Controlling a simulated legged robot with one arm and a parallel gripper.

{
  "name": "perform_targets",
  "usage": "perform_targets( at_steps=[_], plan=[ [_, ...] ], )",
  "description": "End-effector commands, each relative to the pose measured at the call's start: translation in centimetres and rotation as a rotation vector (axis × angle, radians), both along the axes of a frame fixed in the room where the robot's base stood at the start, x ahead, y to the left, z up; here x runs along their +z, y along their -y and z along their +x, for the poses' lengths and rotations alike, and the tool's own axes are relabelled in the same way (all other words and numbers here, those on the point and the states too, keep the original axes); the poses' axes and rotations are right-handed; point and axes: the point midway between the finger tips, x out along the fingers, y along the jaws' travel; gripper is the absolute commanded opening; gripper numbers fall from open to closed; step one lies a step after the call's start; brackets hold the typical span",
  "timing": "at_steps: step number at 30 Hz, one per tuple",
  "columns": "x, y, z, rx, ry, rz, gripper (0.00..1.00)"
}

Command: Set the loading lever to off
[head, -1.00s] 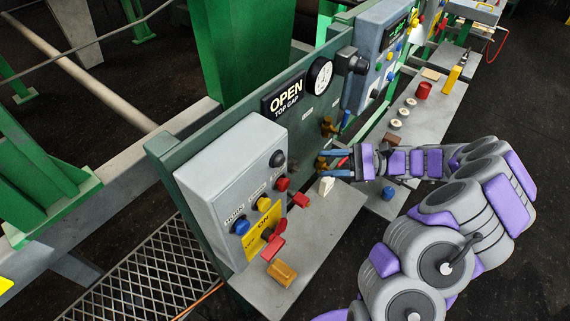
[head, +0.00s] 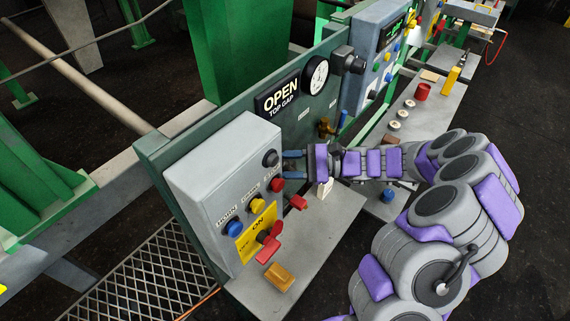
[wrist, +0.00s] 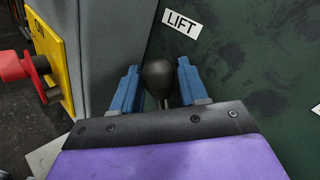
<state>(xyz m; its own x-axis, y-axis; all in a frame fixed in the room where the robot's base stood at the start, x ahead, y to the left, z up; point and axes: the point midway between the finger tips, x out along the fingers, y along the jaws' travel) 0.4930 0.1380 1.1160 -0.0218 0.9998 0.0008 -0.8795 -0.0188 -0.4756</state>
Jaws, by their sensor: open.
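My gripper (head: 289,164) is open beside the grey control box, in front of the green panel (wrist: 245,75). In the wrist view its two blue fingers (wrist: 158,85) stand either side of a dark ball knob (wrist: 159,72) on a short stem. A gap shows on each side of the knob, wider on the right. A "LIFT" label (wrist: 182,23) is above it. No loading label is readable, so I cannot tell if this is the loading lever. In the head view the knob is hidden at my gripper. A red lever (head: 268,242) sits on a yellow plate (head: 256,233) reading "ON".
The grey box (head: 222,183) carries blue, yellow, red and black buttons. A shelf (head: 320,225) below holds a yellow block (head: 279,277) and a white item (head: 325,188). A brass valve (head: 326,127) is beyond my gripper. A gauge (head: 315,75) is above.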

Motion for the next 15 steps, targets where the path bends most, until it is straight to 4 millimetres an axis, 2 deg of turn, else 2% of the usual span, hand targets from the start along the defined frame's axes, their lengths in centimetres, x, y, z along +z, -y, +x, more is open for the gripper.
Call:
perform_targets(
  at_steps=[2,15],
  plan=[
    [0.01,0.00,0.00,0.000,0.000,0.000,0.42],
    [-0.01,-0.21,0.00,0.000,0.000,-0.001,0.00]
  ],
)
